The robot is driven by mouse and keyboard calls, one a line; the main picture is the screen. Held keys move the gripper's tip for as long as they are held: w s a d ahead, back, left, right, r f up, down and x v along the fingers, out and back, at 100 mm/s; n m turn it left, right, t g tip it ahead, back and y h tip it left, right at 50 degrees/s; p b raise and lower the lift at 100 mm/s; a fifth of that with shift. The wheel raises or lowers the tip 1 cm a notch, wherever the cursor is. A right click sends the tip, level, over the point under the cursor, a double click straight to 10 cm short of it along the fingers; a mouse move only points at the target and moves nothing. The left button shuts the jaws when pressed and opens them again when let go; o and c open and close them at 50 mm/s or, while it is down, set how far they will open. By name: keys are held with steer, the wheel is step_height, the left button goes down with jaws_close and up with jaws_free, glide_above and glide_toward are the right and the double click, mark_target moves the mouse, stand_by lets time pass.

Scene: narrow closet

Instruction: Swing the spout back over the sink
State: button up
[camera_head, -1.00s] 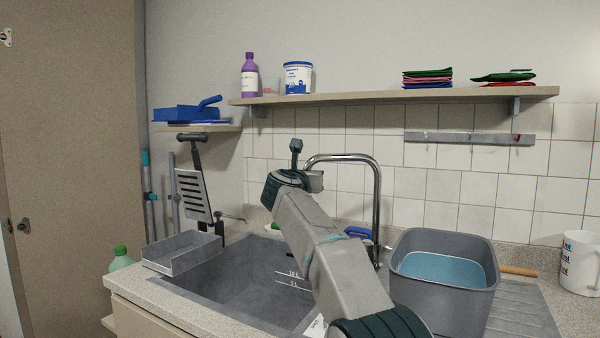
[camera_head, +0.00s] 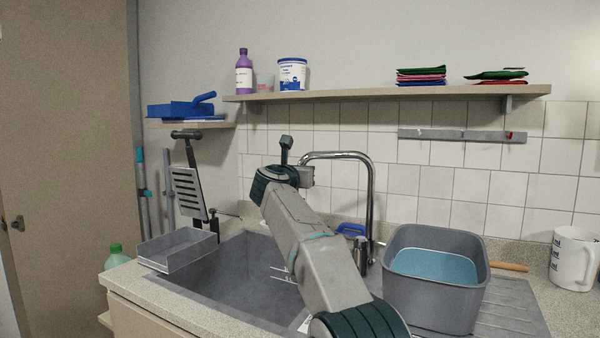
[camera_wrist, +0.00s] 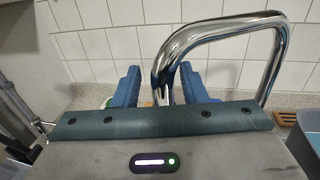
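The chrome tap spout (camera_head: 371,195) rises behind the sink and arches left, its end beside my gripper (camera_head: 286,150). In the wrist view, the spout (camera_wrist: 225,27) bends down so that its end sits between my two blue fingers (camera_wrist: 158,88). The fingers stand apart, with a gap showing on the left of the spout; firm contact is not visible. The grey sink (camera_head: 235,285) lies below and in front, partly hidden by my arm. My wrist hides most of the gripper in the head view.
A grey tub with blue contents (camera_head: 437,285) stands on the drainer right of the tap. A grey tray (camera_head: 178,250) sits at the sink's left edge. A shelf (camera_head: 390,94) with bottle, bucket and cloths runs above. A white mug (camera_head: 573,258) stands far right.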

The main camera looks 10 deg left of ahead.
steer(key=shift+s+f, duration=0.1)
steer(key=shift+f, duration=0.05)
steer(key=shift+s+a+b, duration=0.1)
steer(key=shift+s+b, duration=0.2)
steer(key=s+a+b, duration=0.2)
steer(key=s+b, duration=0.1)
steer(key=s, duration=0.9)
steer(key=shift+s+a, duration=0.2)
steer(key=shift+s, duration=0.2)
